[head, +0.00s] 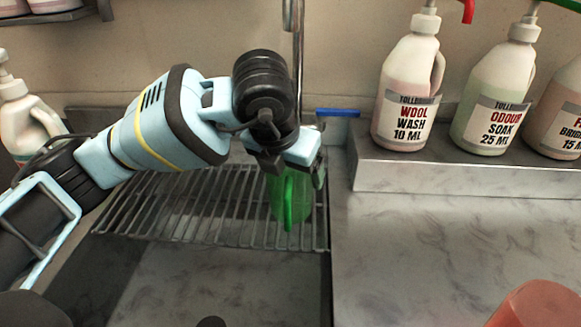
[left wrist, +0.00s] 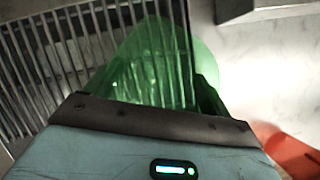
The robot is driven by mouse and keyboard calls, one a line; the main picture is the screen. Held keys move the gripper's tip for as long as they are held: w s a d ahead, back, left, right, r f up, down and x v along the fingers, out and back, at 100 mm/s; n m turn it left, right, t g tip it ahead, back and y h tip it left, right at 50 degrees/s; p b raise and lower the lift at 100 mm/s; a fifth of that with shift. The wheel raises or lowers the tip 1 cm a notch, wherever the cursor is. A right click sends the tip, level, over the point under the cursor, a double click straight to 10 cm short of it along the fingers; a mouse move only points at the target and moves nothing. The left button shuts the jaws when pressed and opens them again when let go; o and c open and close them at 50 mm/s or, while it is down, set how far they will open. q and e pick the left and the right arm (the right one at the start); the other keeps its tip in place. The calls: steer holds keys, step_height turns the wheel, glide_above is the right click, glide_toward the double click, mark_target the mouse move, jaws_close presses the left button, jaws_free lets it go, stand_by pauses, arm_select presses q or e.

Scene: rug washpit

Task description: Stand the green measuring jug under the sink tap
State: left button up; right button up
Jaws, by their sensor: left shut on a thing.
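The green measuring jug (head: 291,200) is translucent and looks upright at the right end of the wire rack over the sink. My left gripper (head: 295,172) is shut on it from above, and the fingers hide its upper part. In the left wrist view the jug (left wrist: 150,70) shows just beyond the gripper, with the rack bars behind it. I cannot tell whether its base touches the rack. The sink tap (head: 298,60) shows as a vertical metal pipe behind my left gripper, with a blue lever (head: 337,112) at its right. My right gripper is not in view.
The wire rack (head: 180,215) spans the back of the sink. Labelled pump bottles, including wool wash (head: 407,90) and odour soak (head: 497,95), stand on a metal ledge (head: 450,177) at right. A red object (head: 540,305) is at the lower right. The counter (head: 420,240) between is clear.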

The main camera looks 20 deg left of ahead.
arm_select(q)
steer(key=o, duration=0.9)
steer(key=shift+f, duration=0.1)
steer(key=shift+v, duration=3.95)
steer(key=shift+w, duration=0.1)
